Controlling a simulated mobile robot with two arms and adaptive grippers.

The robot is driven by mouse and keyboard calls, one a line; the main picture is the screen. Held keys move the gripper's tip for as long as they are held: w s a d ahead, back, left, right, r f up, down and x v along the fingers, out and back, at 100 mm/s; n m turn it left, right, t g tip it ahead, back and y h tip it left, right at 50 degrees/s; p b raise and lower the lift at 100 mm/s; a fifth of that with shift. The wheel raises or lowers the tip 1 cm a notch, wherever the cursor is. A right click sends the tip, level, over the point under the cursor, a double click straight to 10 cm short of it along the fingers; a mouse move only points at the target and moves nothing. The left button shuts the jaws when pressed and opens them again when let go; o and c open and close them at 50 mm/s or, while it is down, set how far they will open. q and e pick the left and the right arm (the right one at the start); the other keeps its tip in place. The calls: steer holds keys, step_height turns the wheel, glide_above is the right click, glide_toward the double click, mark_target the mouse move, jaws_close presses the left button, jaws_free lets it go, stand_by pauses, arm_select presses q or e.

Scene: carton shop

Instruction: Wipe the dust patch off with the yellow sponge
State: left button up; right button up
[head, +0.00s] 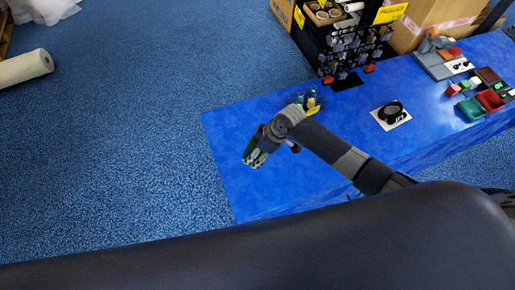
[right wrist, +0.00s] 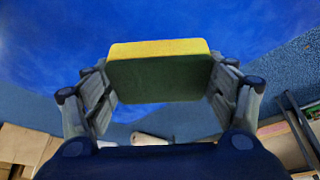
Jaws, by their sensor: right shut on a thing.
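My right gripper (head: 256,150) is above the left end of the blue bench (head: 225,150) in the head view. In the right wrist view, the fingers of the right gripper (right wrist: 160,80) are shut on both short sides of the yellow sponge (right wrist: 158,48), which has a dark green face. The sponge hides part of the blue surface behind it. I cannot tell whether the sponge touches the bench. I cannot make out the dust patch in either view; the gripper and arm cover part of the bench top. My left gripper is not in view.
Small items with a yellow label (head: 312,104) stand just behind the right gripper. A black round object lies on a white card (head: 405,120) farther right. A black rack (head: 350,50) stands at the back, and coloured blocks (head: 490,100) are at the right. The bench's left end looks clear.

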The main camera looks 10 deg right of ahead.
step_height(320, 180, up, 2)
steer(key=shift+a+r+p, duration=0.1)
steer(key=shift+p, duration=0.6)
steer(key=shift+r+p, duration=0.45)
